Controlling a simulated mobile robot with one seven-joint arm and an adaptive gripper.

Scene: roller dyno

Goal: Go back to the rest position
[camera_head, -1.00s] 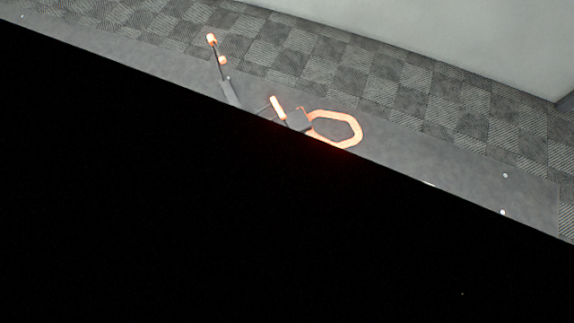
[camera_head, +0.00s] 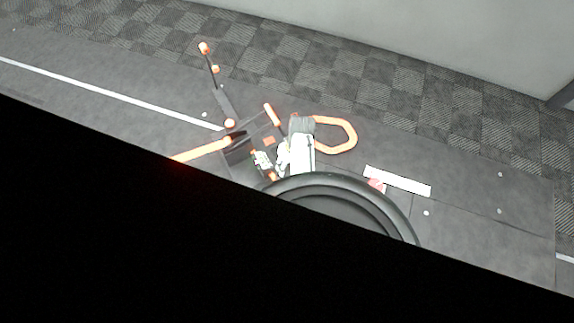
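My gripper is not clearly visible in the head view. A large black area fills the lower left and bottom of the picture and hides whatever lies behind it. No rest position marker can be made out. A dark device with orange parts (camera_head: 240,145) stands on the grey floor plate, with an upright orange-tipped lever (camera_head: 215,72) and an orange loop (camera_head: 345,135). A white and grey part (camera_head: 301,150) sits at its middle. A dark round tyre-like ring (camera_head: 400,215) shows in front of it, partly cut off by the black area.
A patterned grey carpet (camera_head: 330,75) runs behind the floor plate (camera_head: 490,235), up to a pale wall (camera_head: 470,40). A white bar (camera_head: 398,181) lies right of the device. A white line (camera_head: 110,93) crosses the plate at left. The plate's right part looks clear.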

